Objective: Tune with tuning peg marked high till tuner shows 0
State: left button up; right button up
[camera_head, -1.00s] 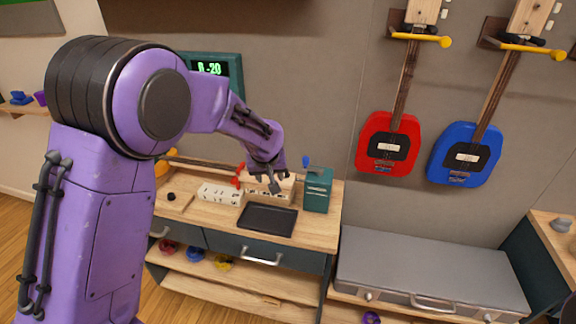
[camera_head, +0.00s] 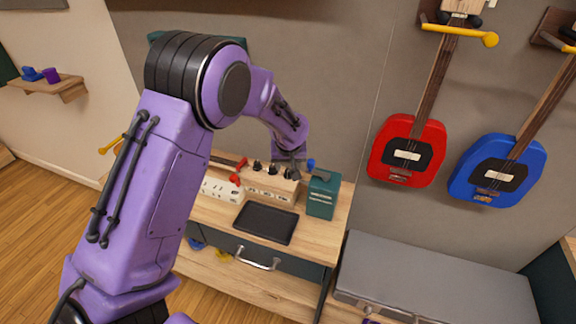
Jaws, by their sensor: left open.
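The tuner (camera_head: 155,37) on the wall is almost wholly hidden behind my left arm; only a teal edge shows and its reading cannot be seen. On the bench, a pale block (camera_head: 272,182) carries several dark upright pegs; no "high" marking can be read on them. A red part (camera_head: 237,173) stands at the left of the block. My left gripper (camera_head: 297,172) is open, pointing down at the right end of the block, close to the teal box; I cannot tell whether it touches a peg. My right gripper is not in view.
A teal box (camera_head: 322,197) with a blue knob stands right of the block. A black tray (camera_head: 265,223) lies in front. A red guitar (camera_head: 406,152) and a blue guitar (camera_head: 497,172) hang on the wall. A grey case (camera_head: 430,275) lies at the lower right.

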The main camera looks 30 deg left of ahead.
aim_at(288, 170)
pick_arm(q)
jog(key=x, duration=0.4)
jog(key=shift+w+d+f+p, duration=0.1)
jog(key=shift+w+p, duration=0.2)
jog(key=shift+p, duration=0.05)
jog(key=shift+f, duration=0.1)
jog(key=shift+s, duration=0.2)
jog(key=shift+w, duration=0.1)
grip_shut()
jog(key=shift+m, duration=0.4)
jog(key=m, duration=0.1)
jog(key=m+h+p, duration=0.1)
jog(key=shift+a+m+t+p, duration=0.2)
jog(key=shift+m+t+p, duration=0.1)
jog(key=shift+m, duration=0.1)
jog(key=shift+a+m+h+p, duration=0.15)
jog(key=shift+m+h, duration=0.35)
jog(key=shift+m, duration=0.55)
jog(key=shift+d+m+h+p, duration=0.1)
jog(key=shift+m+h+p, duration=0.3)
jog(key=shift+m, duration=0.65)
